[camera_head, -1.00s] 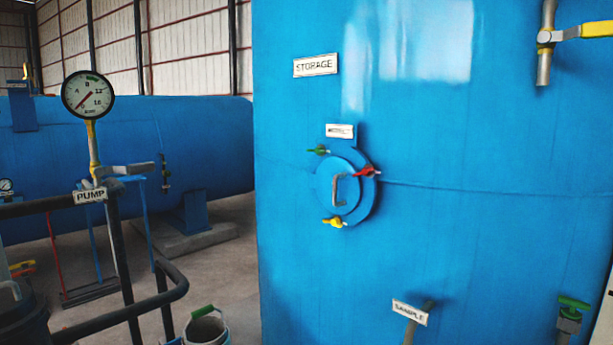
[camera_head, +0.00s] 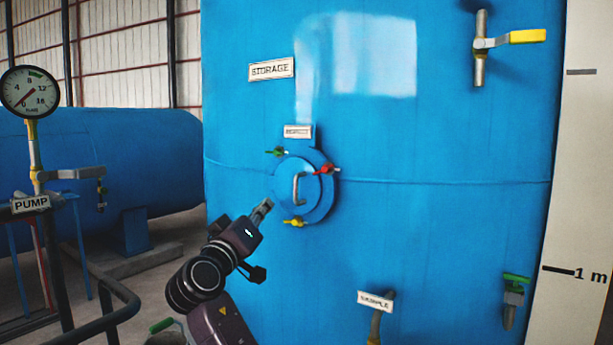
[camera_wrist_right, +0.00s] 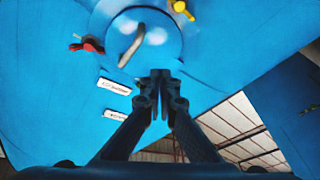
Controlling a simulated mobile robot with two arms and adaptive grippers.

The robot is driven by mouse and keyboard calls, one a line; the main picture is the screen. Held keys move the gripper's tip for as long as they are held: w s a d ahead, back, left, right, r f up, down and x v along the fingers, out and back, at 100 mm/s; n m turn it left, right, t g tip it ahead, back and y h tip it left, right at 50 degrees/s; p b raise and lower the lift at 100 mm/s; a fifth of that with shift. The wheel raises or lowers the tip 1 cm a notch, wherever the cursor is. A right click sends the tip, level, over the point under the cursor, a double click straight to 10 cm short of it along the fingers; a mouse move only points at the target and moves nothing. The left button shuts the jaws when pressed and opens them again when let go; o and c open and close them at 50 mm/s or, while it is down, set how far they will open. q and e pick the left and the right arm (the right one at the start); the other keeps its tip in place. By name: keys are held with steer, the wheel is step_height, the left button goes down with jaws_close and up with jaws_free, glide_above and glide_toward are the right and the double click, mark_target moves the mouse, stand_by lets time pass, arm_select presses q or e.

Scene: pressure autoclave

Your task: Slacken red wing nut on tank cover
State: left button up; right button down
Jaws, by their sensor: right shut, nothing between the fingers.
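The red wing nut (camera_head: 326,169) sits at the upper right rim of the round blue cover (camera_head: 284,191) on the upright storage tank. A green wing nut (camera_head: 277,151) is at the cover's upper left and a yellow one (camera_head: 295,222) at its bottom. My right gripper (camera_head: 265,206) is shut and empty, left of and below the cover, apart from the red nut. In the right wrist view my right gripper (camera_wrist_right: 160,75) points at the tank; the red wing nut (camera_wrist_right: 86,45) is to its upper left. The green nut cannot be made out there. My left gripper is out of view.
The cover has a grey handle (camera_head: 297,188) at its middle. Below stands a sample pipe (camera_head: 375,326) with a label. A yellow-handled valve (camera_head: 513,38) is at the upper right. A pump gauge (camera_head: 30,91) and dark rails (camera_head: 105,318) are at the left.

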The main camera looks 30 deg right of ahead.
mark_target(315, 163)
steer(key=s+d+r+m+g+h, duration=0.2)
steer(key=s+r+m+h, duration=0.15)
steer(key=s+r, duration=0.4)
steer(key=shift+y, duration=0.35)
steer(key=p+x, duration=0.1)
steer(key=x, duration=0.2)
steer(key=p+x, duration=0.2)
steer(key=x, duration=0.2)
steer(key=a+r+p+x, duration=0.1)
steer(key=p+x, duration=0.1)
steer(key=x, duration=0.2)
steer(key=shift+w+r, duration=0.1)
steer(key=shift+w, duration=0.3)
steer(key=f, duration=0.1)
steer(key=s+f, duration=0.1)
steer(key=shift+f, duration=0.3)
steer(key=shift+s+d+f+p, duration=0.1)
steer(key=shift+s+f+p, duration=0.2)
steer(key=shift+f+p, duration=0.35)
steer(key=shift+w+f, duration=0.1)
